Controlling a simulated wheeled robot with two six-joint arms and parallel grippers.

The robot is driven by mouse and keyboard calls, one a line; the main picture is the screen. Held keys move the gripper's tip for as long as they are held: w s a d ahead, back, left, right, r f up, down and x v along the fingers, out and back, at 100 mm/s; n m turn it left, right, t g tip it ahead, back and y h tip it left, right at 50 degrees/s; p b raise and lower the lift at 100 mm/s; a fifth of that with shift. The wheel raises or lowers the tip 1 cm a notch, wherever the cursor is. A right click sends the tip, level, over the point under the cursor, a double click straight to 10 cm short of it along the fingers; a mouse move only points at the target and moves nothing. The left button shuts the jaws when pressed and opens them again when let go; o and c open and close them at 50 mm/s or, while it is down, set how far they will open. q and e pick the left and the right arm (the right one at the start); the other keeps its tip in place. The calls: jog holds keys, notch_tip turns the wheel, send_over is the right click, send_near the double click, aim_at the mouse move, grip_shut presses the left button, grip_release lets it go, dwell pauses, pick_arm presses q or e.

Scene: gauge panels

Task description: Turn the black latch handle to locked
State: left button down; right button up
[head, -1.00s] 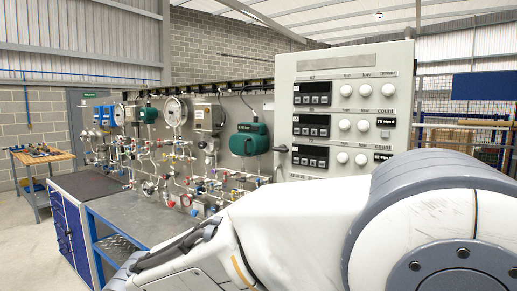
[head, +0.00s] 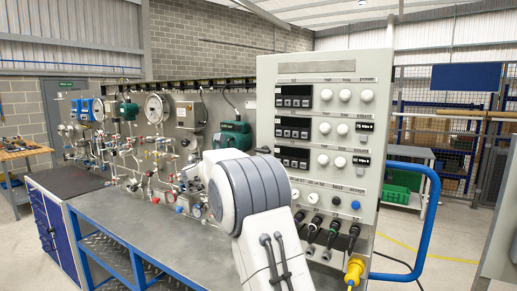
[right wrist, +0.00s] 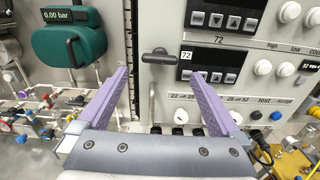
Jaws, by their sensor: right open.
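The black latch handle (right wrist: 160,56) shows in the right wrist view as a dark bar lying roughly level, near the left edge of the grey cabinet face (right wrist: 158,20). My right gripper (right wrist: 160,72) is open, with its two purple fingers spread wide. The handle appears between and just beyond the fingertips, with nothing held; I cannot tell the exact gap. In the head view my right arm stands in front of the grey cabinet's (head: 326,68) lower left edge, and the handle is hard to make out there. My left gripper is not in view.
A teal gauge box (right wrist: 70,40) reading 0.00 bar and pipes with coloured valves (right wrist: 40,110) lie left of the handle. Displays and white knobs (head: 345,95) fill the cabinet front. A workbench (head: 120,215) stands below; a blue rail (head: 432,215) is at right.

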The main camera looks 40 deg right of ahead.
aim_at(261, 152)
jog(key=p+x, duration=0.2)
jog(key=x, duration=0.2)
jog(key=shift+w+d+r, duration=0.15)
jog(key=shift+d, duration=0.2)
jog(key=shift+p+x, duration=0.4)
jog(key=shift+x, duration=0.35)
jog(key=c, duration=1.2)
jog(key=shift+f+b, duration=0.3)
jog(key=shift+b, duration=0.3)
jog(key=shift+c, duration=0.2)
jog(key=m+b, duration=1.3)
jog(key=b, duration=0.1)
jog(key=shift+r+m+b, duration=0.1)
jog(key=shift+m+b, duration=1.05)
jog(key=shift+m, duration=1.15)
